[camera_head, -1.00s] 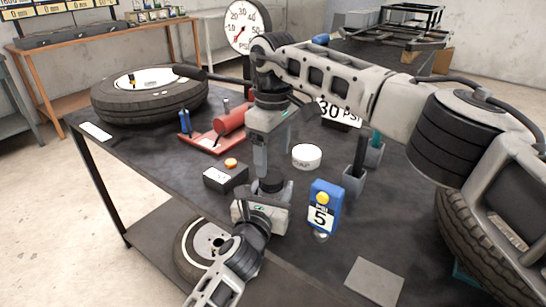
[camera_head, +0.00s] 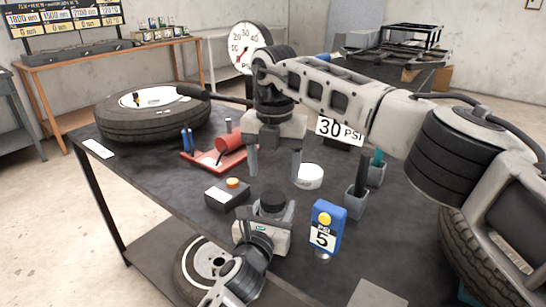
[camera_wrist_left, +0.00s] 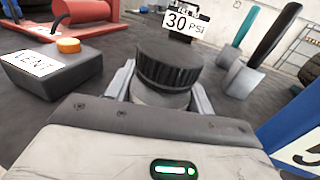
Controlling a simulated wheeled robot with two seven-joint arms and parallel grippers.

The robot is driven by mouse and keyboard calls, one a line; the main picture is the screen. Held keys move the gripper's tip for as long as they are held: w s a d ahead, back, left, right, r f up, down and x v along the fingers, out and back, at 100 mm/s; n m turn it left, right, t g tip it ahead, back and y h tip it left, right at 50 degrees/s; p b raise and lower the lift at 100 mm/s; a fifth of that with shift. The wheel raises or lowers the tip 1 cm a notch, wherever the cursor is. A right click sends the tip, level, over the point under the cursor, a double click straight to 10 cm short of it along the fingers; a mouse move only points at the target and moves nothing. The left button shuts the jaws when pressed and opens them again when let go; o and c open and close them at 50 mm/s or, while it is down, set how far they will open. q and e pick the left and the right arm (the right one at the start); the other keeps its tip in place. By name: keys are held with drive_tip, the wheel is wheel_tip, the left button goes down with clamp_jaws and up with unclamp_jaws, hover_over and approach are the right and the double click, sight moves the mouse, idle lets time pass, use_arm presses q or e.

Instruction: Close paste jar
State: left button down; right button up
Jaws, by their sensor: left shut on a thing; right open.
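A black ribbed lid (camera_wrist_left: 168,65) sits on top of a pale jar (camera_wrist_left: 160,97), between the fingers of my left gripper (camera_wrist_left: 160,92). It looks about level; I cannot tell how tightly it sits. In the head view the lid (camera_head: 273,201) shows as a dark disc at the end of my left gripper (camera_head: 272,212), which is shut on the jar. My right gripper (camera_head: 274,168) is above and behind the jar, pointing down, with its fingers wide apart and nothing between them.
A dark box with an orange button (camera_head: 228,193) stands left of the jar. A white round tub (camera_head: 308,176), grey holders (camera_head: 355,204), a red tray (camera_head: 200,163) and a tyre (camera_head: 150,122) are around.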

sight(273, 196)
drive_tip(key=n, duration=0.7)
drive_tip(key=shift+r+n, duration=0.3)
drive_tip(key=shift+n, duration=0.1)
drive_tip(key=n, duration=0.4)
drive_tip(key=shift+r+n, duration=0.15)
drive_tip(key=shift+n, duration=0.25)
drive_tip(key=n, duration=0.7)
drive_tip(key=shift+a+r, duration=0.1)
drive_tip(key=shift+r, duration=0.15)
drive_tip(key=n, duration=0.4)
drive_tip(key=shift+r, duration=0.15)
drive_tip(key=n, duration=0.3)
drive_tip(key=shift+n, duration=0.3)
drive_tip(key=shift+f, duration=3.95)
